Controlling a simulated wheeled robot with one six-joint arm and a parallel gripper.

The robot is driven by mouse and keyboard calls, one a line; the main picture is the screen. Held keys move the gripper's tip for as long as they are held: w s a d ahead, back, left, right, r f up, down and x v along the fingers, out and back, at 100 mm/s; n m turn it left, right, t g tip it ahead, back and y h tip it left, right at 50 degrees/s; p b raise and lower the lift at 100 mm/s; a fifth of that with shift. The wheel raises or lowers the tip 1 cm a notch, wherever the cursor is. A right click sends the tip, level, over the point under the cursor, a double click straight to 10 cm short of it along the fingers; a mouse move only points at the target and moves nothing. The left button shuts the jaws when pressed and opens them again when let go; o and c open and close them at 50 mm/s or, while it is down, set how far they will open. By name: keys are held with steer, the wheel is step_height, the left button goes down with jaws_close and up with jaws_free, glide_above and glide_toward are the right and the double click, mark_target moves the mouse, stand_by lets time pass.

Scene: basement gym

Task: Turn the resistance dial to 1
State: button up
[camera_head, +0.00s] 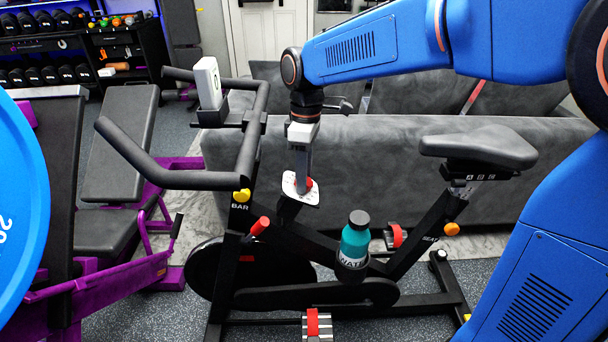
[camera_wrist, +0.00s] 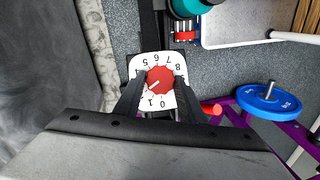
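The resistance dial is a red faceted knob (camera_wrist: 159,80) on a white plate (camera_wrist: 137,66) with black numbers around it. In the wrist view a pale pointer line on the knob points to the lower left, towards the side where 1 is printed; the exact number is unclear. The 0 and 1 lie at the plate's bottom edge. In the head view the plate (camera_head: 311,197) sits on the exercise bike's frame. My gripper (camera_wrist: 158,88) is open, its dark fingers on either side of the knob. Contact with the knob cannot be told. In the head view my gripper (camera_head: 302,176) is right above the dial.
The bike's handlebar (camera_head: 180,178) is left of the dial and its saddle (camera_head: 478,146) right. A grey sofa (camera_head: 400,170) stands behind.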

stand_by(0.3)
steer(key=shift+s+n+t, duration=0.15)
steer(key=shift+n+t, duration=0.5)
steer(key=shift+n, duration=0.6)
steer(key=shift+s+n+t, duration=0.1)
steer(key=shift+n+t, duration=0.55)
steer(key=shift+n, duration=0.6)
steer(key=o, duration=1)
steer(key=shift+o, duration=0.2)
steer(key=shift+r, duration=0.1)
step_height(320, 180, up, 17)
steer(key=s, duration=0.2)
steer(key=shift+d, duration=0.15)
